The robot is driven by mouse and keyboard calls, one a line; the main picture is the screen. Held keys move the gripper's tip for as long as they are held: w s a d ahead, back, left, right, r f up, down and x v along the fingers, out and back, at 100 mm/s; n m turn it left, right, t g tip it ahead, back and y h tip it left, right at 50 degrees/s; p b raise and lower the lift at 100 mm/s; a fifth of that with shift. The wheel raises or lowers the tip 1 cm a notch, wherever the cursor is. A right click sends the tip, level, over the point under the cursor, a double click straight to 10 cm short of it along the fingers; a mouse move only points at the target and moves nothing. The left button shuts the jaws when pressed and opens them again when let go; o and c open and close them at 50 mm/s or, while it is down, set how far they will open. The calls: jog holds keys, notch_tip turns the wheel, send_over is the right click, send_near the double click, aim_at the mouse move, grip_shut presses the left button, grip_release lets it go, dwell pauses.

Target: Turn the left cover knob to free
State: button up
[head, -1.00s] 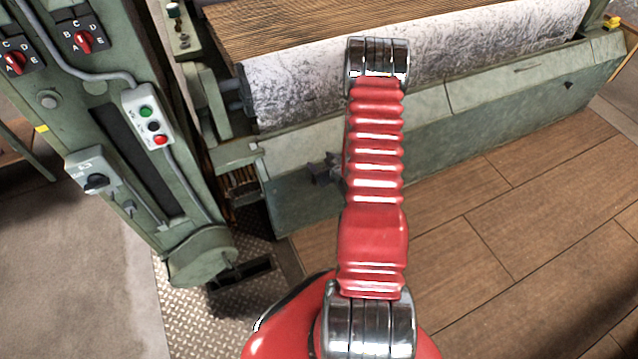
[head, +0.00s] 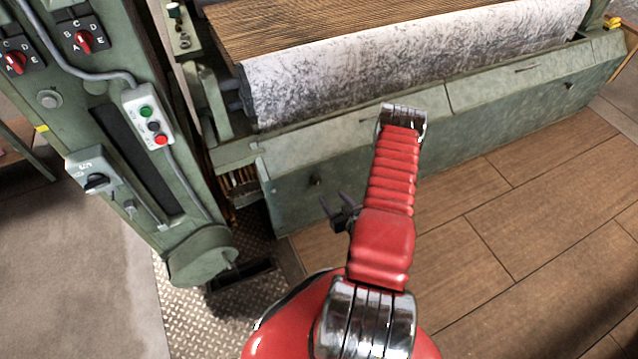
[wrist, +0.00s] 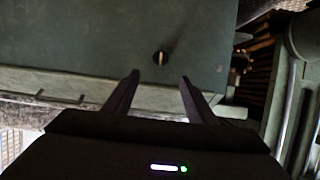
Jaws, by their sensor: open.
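The left cover knob (head: 316,181) is a small dark round knob on the green front cover (head: 290,200) of the machine. In the wrist view the knob (wrist: 160,58) carries a pale line that runs roughly up and down the picture. My gripper (head: 335,201) is open and empty, in front of the cover and just below and right of the knob in the head view. In the wrist view the knob is just beyond my two fingertips (wrist: 160,76), in line with the gap between them, and not between the fingers.
A similar dark knob (head: 570,86) is at the cover's right end. A green control column (head: 80,120) with switches and buttons stands at the left. A pale speckled roll (head: 400,65) lies above the cover. Wooden floor (head: 500,240) is clear at the right.

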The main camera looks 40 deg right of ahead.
aim_at(318, 182)
jog(key=shift+w, duration=0.1)
jog(key=x, duration=1.3)
jog(key=shift+w+f, duration=0.15)
jog(key=shift+w, duration=0.15)
jog(key=shift+c, duration=0.2)
jog(key=c, duration=1)
